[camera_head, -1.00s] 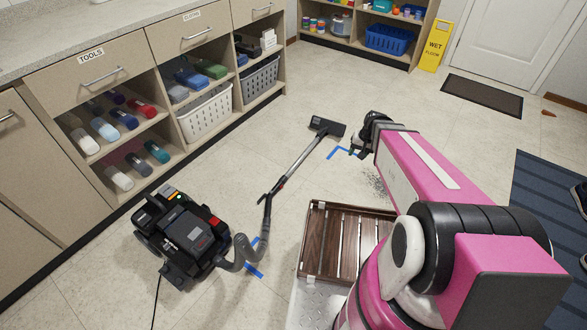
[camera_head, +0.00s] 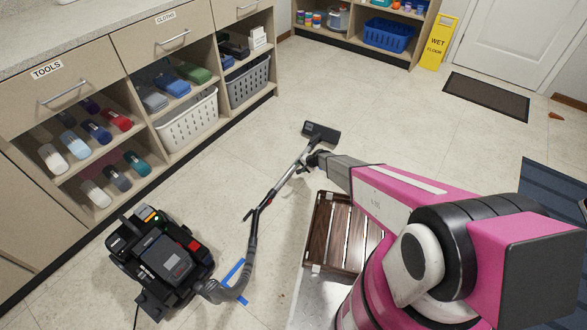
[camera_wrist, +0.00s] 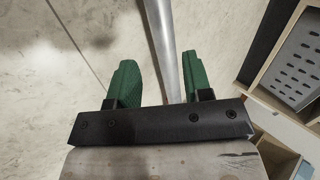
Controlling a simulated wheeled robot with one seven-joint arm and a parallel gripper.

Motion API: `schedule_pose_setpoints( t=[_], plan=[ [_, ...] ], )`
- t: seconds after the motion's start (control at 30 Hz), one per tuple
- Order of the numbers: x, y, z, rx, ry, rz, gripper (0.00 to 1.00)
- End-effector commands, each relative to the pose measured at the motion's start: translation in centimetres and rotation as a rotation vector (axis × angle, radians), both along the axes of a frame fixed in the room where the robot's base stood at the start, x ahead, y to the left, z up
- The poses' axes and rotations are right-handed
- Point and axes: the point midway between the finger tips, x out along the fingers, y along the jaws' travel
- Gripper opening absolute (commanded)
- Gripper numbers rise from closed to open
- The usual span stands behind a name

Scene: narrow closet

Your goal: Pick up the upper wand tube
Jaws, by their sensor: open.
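The wand tube (camera_head: 287,172) is a slim silver tube. It slants from the black floor head (camera_head: 320,132) down to the dark handle and hose of the black vacuum (camera_head: 165,258). My gripper (camera_head: 312,160) is at the tube's upper end, just below the floor head. In the wrist view the tube (camera_wrist: 165,50) runs between my two green fingers (camera_wrist: 160,85), closer to the right finger. The fingers are apart, with a gap on the left side of the tube. The tube's lower part is hidden behind the gripper body in that view.
Cabinets with open shelves of bottles, cloths and baskets (camera_head: 187,122) line the left. A slatted wooden rack (camera_head: 328,235) stands right of the wand, beneath my arm. Blue tape (camera_head: 235,270) lies by the hose.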

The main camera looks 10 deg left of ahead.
Motion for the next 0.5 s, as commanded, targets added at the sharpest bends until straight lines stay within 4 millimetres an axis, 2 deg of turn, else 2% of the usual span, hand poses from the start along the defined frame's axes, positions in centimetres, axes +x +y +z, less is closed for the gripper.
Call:
schedule_pose_setpoints(
  t=[0.2,0.5],
  plan=[
    [0.8,2.1,-2.6,0.0,-0.001,0.001,0.46],
    [1.3,3.4,-4.2,0.0,0.001,0.001,0.46]
  ],
)
